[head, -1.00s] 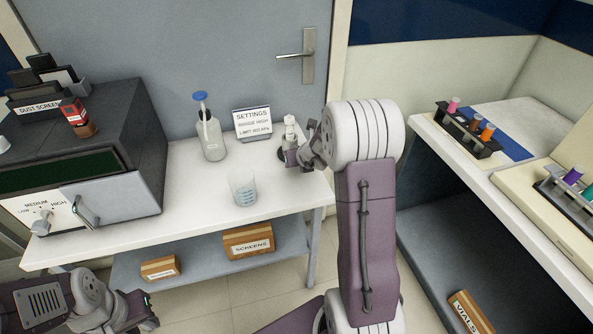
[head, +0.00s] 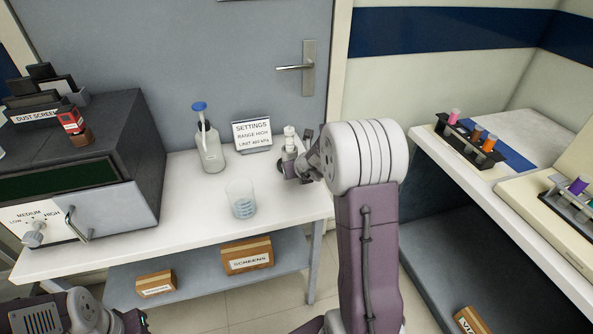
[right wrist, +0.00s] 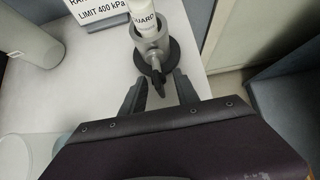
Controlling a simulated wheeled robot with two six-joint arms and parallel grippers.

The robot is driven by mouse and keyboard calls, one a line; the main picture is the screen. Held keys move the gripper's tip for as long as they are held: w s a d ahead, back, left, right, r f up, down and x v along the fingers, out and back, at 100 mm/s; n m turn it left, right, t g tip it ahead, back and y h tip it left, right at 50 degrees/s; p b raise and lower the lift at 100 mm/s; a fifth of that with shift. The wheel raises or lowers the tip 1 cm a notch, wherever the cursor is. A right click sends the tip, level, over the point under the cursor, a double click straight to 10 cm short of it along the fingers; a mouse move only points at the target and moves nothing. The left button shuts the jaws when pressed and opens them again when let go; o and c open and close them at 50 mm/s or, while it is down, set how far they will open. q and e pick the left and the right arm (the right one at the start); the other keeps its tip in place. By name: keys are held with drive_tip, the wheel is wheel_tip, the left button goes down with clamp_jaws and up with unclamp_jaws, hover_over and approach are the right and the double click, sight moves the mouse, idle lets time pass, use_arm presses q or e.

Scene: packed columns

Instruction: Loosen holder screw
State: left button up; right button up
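The holder (right wrist: 151,54) is a grey upright clamp on a dark round base. It grips a white cartridge (right wrist: 143,18) whose label reads "GUARD". In the head view the cartridge (head: 290,138) stands near the bench's right end. The holder screw (right wrist: 156,76) has a dark handle and sticks out towards my right gripper (right wrist: 157,82). That gripper is open, with one finger on each side of the screw and visible gaps. In the head view my right gripper (head: 299,168) is partly hidden by its arm. My left gripper (head: 135,321) is at the lower left, cut by the frame edge.
A settings sign (head: 252,134), a blue-capped bottle (head: 211,150) and a clear beaker (head: 241,199) stand left of the holder on the white bench (head: 190,228). A dark cabinet (head: 110,150) fills the bench's left end. A counter with tube racks (head: 468,148) is at right.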

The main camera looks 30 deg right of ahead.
drive_tip(key=shift+r, duration=0.1)
drive_tip(key=p+v, duration=0.3)
drive_tip(key=v, duration=0.6)
drive_tip(key=shift+p, duration=0.35)
